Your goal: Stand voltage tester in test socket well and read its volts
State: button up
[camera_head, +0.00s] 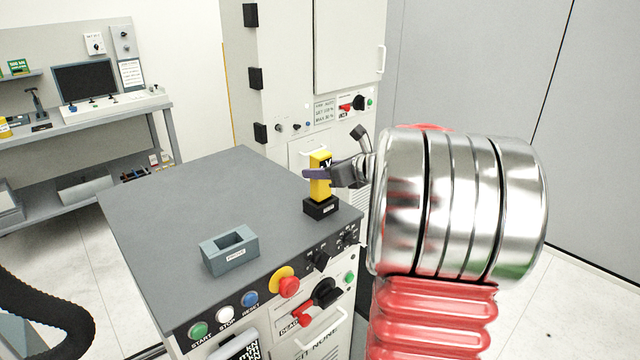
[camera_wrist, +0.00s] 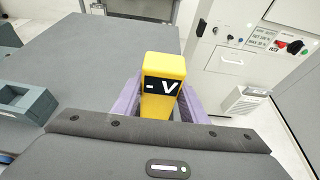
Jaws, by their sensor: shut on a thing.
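The yellow voltage tester (camera_head: 320,186) stands upright at the right side of the grey cabinet top, its lower end at a small black socket block (camera_head: 321,207). I cannot tell how deep it sits in the block. My gripper (camera_head: 322,174) is shut on the tester from the right, with purple fingers on its sides. In the wrist view the tester (camera_wrist: 162,88) stands between the fingers, its dark display showing "- V" and no clear number. The socket block is hidden in the wrist view.
A blue-grey holder (camera_head: 229,251) with an empty rectangular opening stands near the front of the cabinet top (camera_head: 180,190). Buttons and a red knob (camera_head: 288,287) line the front edge. A tall white cabinet (camera_head: 285,60) stands behind. The left part of the top is clear.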

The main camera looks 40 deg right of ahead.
aim_at(326, 182)
jog(key=shift+f, duration=1.8)
jog(key=shift+f, duration=0.1)
jog(key=o, duration=1.2)
jog(key=shift+s+r, duration=0.3)
jog(key=shift+s, duration=0.2)
jog(key=v, duration=1.1)
